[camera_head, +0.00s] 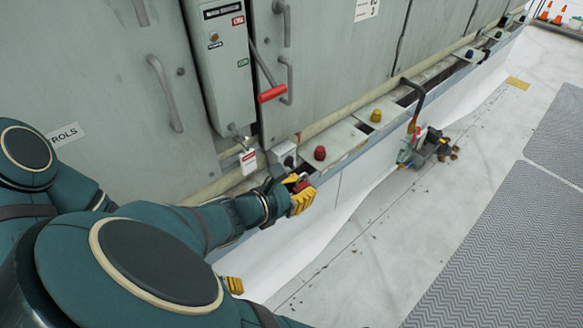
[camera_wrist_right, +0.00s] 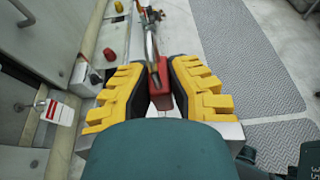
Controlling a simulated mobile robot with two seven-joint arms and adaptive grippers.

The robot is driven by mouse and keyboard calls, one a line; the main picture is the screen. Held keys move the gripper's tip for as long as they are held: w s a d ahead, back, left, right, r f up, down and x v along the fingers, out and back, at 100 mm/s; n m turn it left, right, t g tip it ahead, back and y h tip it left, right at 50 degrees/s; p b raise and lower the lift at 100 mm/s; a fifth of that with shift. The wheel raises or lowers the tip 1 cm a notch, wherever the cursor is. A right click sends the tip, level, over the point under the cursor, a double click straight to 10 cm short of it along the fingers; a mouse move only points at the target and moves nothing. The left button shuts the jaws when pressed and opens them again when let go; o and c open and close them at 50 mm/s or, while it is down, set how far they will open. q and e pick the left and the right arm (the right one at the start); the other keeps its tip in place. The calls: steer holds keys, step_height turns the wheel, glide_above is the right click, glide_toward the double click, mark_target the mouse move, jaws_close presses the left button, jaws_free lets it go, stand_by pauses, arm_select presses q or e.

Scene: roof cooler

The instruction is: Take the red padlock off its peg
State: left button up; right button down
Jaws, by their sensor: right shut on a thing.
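The red padlock (camera_wrist_right: 161,98) is between the yellow fingers of my right gripper (camera_wrist_right: 160,92) in the right wrist view. The gripper is shut on it. In the head view, my right gripper (camera_head: 298,194) is at the ledge below the grey cabinet, with a little red showing between its fingers. The fingers hide most of the padlock there, and I cannot tell whether it touches a peg. A yellow finger part low in the head view, probably of my left gripper (camera_head: 234,285), is mostly hidden behind my arm.
A switch box (camera_head: 224,65) with a red-handled lever (camera_head: 272,93) is on the cabinet. A white and red tag (camera_head: 248,160) hangs below it. A red knob (camera_head: 319,153) and a yellow knob (camera_head: 375,115) stand along the ledge. A valve assembly (camera_head: 428,148) with a hose lies beyond.

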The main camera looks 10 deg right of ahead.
steer(key=shift+s+d+p, duration=0.25)
steer(key=shift+s+d, duration=0.3)
steer(key=shift+s, duration=0.4)
steer(key=shift+s+d+p, duration=0.2)
steer(key=shift+s+d, duration=0.3)
steer(key=shift+s, duration=0.4)
